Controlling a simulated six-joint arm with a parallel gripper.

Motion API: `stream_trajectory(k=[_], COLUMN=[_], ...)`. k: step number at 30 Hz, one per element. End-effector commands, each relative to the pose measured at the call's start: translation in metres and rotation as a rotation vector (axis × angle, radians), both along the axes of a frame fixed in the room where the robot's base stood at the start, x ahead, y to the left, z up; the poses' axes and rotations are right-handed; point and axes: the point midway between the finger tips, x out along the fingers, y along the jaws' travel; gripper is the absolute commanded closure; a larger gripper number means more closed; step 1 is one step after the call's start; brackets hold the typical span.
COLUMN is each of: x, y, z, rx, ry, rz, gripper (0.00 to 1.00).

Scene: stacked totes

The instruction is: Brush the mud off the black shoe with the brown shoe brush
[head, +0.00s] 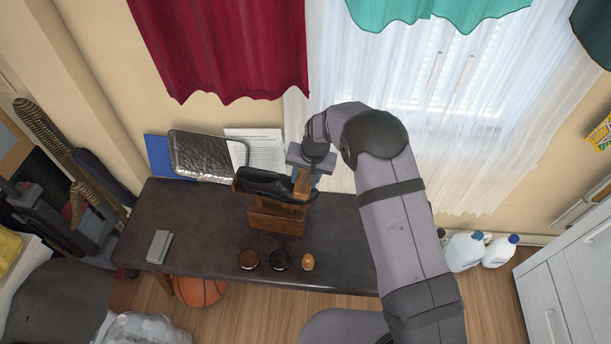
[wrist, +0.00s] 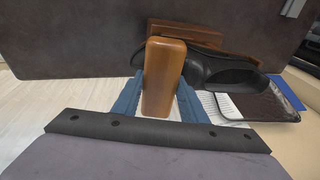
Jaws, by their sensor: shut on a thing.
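The black shoe (head: 268,184) rests on top of a brown wooden box (head: 277,219) on the dark table. The shoe also shows in the wrist view (wrist: 225,72), just right of the brush. My gripper (head: 308,166) is shut on the brown shoe brush (head: 302,184), at the right end of the shoe. In the wrist view, the brush's wooden handle (wrist: 163,75) stands between the blue fingers of my gripper (wrist: 161,98). The bristles are hidden, and I cannot tell whether they touch the shoe. I cannot make out mud on the shoe.
Two round tins (head: 249,259) (head: 280,259) and a small wooden item (head: 308,262) sit near the table's (head: 205,215) front edge. A grey block (head: 159,246) lies at the left. A shiny dark panel (head: 207,153) and papers (head: 258,147) stand at the back. The left-middle table is clear.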

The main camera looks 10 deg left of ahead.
Motion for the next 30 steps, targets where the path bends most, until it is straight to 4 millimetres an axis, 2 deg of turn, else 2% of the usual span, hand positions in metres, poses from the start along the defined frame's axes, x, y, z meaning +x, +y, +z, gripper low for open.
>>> stream_trajectory(k=[19,30], x=[-0.016,-0.015], y=[0.0,0.001], z=[0.0,0.0], rx=[-0.002,-0.002], ry=[0.008,0.004], rz=[0.002,0.001], gripper=[0.79,0.79])
